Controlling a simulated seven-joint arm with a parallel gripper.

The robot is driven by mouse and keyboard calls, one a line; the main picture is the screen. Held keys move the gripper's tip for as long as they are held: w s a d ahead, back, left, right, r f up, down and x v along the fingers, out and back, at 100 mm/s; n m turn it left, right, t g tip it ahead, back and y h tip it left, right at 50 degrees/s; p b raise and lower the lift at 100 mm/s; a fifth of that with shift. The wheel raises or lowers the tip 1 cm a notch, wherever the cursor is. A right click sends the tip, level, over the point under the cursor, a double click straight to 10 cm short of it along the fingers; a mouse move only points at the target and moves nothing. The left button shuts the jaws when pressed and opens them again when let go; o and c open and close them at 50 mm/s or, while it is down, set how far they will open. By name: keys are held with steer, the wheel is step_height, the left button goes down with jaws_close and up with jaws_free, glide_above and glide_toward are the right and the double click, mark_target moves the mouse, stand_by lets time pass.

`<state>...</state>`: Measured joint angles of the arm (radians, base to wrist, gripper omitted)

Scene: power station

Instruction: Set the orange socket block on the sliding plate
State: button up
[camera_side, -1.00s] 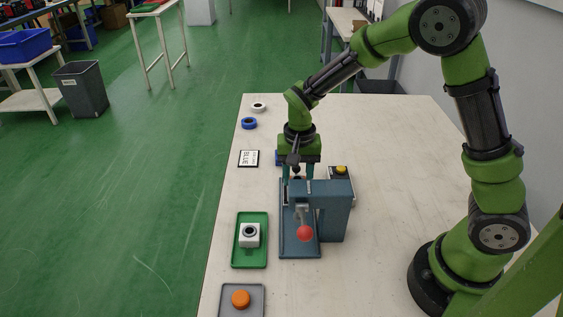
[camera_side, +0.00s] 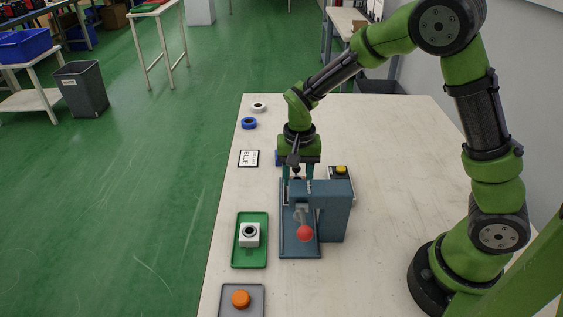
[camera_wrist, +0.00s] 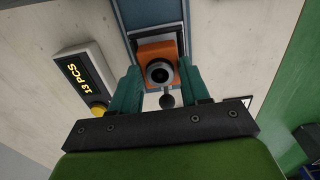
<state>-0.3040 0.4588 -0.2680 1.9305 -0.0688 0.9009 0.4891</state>
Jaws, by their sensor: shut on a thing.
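My gripper (camera_side: 299,178) points down at the far end of the blue-grey press (camera_side: 333,189). In the wrist view, my gripper (camera_wrist: 163,88) is shut on the orange socket block (camera_wrist: 152,50), which has a dark round socket facing the camera. I cannot tell whether the block touches the plate.
A counter box with a yellow button (camera_side: 341,170) stands right of the press. A green tray (camera_side: 240,261) with a white socket block (camera_side: 249,235) is at left.

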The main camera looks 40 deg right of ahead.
steer(key=shift+f, duration=0.5)
steer(key=o, duration=1.1)
steer(key=shift+o, duration=0.2)
step_height(320, 180, up, 16)
steer(key=r, duration=0.1)
steer(key=s+r+n+t+y, duration=0.1)
steer(key=s+n+t, duration=0.1)
steer(key=s, duration=0.5)
steer(key=s+r+n+t+y, duration=0.1)
steer(key=s+r+n+t, duration=0.1)
steer(key=s+t, duration=0.3)
steer(key=s+n, duration=0.1)
steer(key=s, duration=0.2)
steer(key=shift+s+r, duration=0.3)
